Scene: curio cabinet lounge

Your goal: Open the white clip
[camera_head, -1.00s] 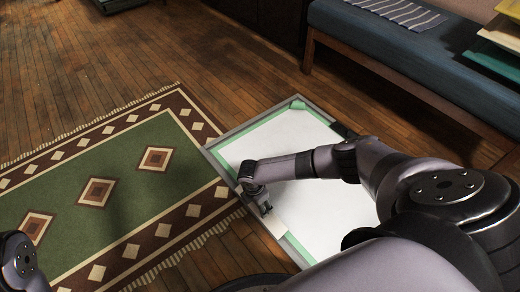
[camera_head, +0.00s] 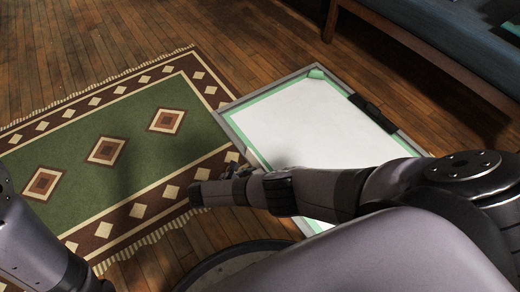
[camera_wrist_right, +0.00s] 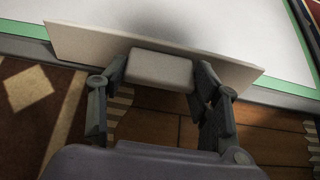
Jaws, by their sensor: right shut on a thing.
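The white clip shows in the right wrist view as a wide, thin off-white plate (camera_wrist_right: 225,70) with a thick pale tab (camera_wrist_right: 160,70) at its middle. It lies across the near edge of the board. My right gripper (camera_wrist_right: 158,82) has a finger on each side of the tab and is shut on it. In the head view my right arm hides most of the clip and the fingertips. The grey-framed board (camera_head: 300,115) bears a white sheet with a green border. My left arm (camera_head: 30,240) enters at the left; its gripper is out of view.
A green patterned rug (camera_head: 110,150) lies left of the board on the wooden floor. A dark clip-like piece (camera_head: 372,112) sits on the board's far right edge. A blue bench (camera_head: 450,50) stands at the upper right. Bare floor lies behind the board.

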